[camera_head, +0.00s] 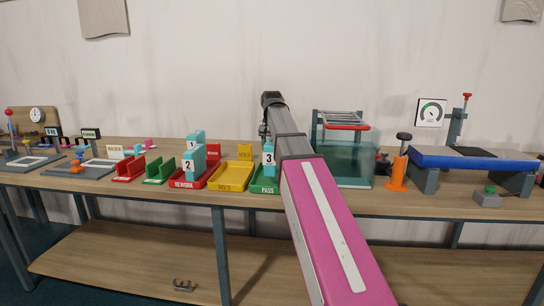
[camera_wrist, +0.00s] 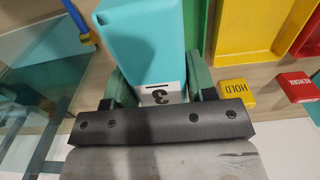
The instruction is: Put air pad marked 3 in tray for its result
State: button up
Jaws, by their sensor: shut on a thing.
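The air pad marked 3 (camera_head: 268,158) is a light-blue block with a white number plate. It stands upright at the green PASS tray (camera_head: 264,190); I cannot tell whether it rests on the tray floor. In the wrist view, my gripper (camera_wrist: 165,85) is shut on this pad (camera_wrist: 145,35), with one finger on each side near its number plate. In the head view my arm hides the gripper and part of the green tray. The yellow HOLD tray (camera_head: 231,178) is empty, left of the green tray. The red REWORK tray (camera_head: 188,183) holds the pads marked 1 and 2 (camera_head: 189,167).
A clear water tank (camera_head: 345,160) stands close right of the green tray. An orange pump (camera_head: 398,172) and a blue-topped bench (camera_head: 465,158) are farther right. Red and green holders (camera_head: 158,172) and grey boards stand at the left.

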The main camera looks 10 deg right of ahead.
jog(key=shift+d+f, duration=0.1)
jog(key=shift+f, duration=1.95)
jog(key=shift+f, duration=0.1)
jog(key=o, duration=1)
notch_tip(320, 180, up, 11)
jog(key=shift+r, duration=0.6)
